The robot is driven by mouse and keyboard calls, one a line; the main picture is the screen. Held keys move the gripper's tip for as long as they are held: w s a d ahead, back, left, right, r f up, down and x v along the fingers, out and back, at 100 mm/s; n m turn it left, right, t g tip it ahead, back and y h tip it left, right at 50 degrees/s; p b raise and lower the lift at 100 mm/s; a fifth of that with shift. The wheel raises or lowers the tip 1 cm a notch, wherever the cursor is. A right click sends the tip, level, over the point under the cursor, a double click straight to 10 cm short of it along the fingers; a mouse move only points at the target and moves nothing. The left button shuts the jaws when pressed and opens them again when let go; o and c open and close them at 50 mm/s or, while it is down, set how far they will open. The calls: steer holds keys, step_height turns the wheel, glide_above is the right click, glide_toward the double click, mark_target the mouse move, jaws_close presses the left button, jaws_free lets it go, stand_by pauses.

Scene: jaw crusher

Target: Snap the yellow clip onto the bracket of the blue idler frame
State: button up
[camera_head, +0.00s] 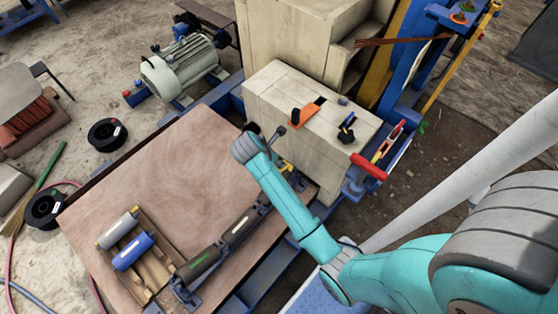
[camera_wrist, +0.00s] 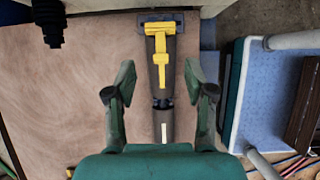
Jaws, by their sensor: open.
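The yellow clip (camera_wrist: 160,68) lies lengthwise along the top of a dark roller, its wide end at the grey-blue end bracket (camera_wrist: 176,17) of the idler frame. Whether it is seated on the bracket I cannot tell. In the head view a bit of the yellow clip (camera_head: 286,167) shows beside my arm. The idler frame's near-end bracket (camera_head: 183,292) and its dark rollers (camera_head: 198,263) show on the brown board's right side. My gripper (camera_wrist: 160,90) is open and empty, its fingers on either side of the roller, behind the clip's narrow end. My arm hides much of this area in the head view.
A wooden tray (camera_head: 158,272) holds a grey roller (camera_head: 118,228) and a blue roller (camera_head: 133,251). A pale block (camera_head: 320,115) with tools stands beyond the board (camera_head: 160,165). In the wrist view, a blue panel (camera_wrist: 265,90) lies right. The board's middle is clear.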

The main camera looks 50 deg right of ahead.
steer(key=shift+v, duration=0.85)
steer(key=s+a+f+m+t+y, duration=0.1)
steer(key=s+a+f+m+t, duration=0.1)
steer(key=s+a+m+t, duration=0.35)
steer(key=s+a+f+m+t+y, duration=0.2)
steer(key=s+a, duration=0.4)
steer(key=s, duration=0.5)
steer(key=s+a+r+m+t+y, duration=0.1)
steer(key=s+a+r+m+t, duration=0.1)
steer(key=s+r+m, duration=0.3)
steer(key=s+a+r+m+t+y, duration=0.1)
steer(key=s+a+r+m+t, duration=0.2)
steer(key=s+r, duration=0.7)
step_height(320, 180, up, 9)
steer(key=m+t, duration=0.2)
steer(key=m, duration=0.1)
steer(key=shift+s+a+f+y, duration=0.2)
steer(key=shift+s+a+y, duration=0.1)
steer(key=shift+s, duration=0.1)
steer(key=shift+o, duration=0.2)
steer(key=shift+f, duration=0.1)
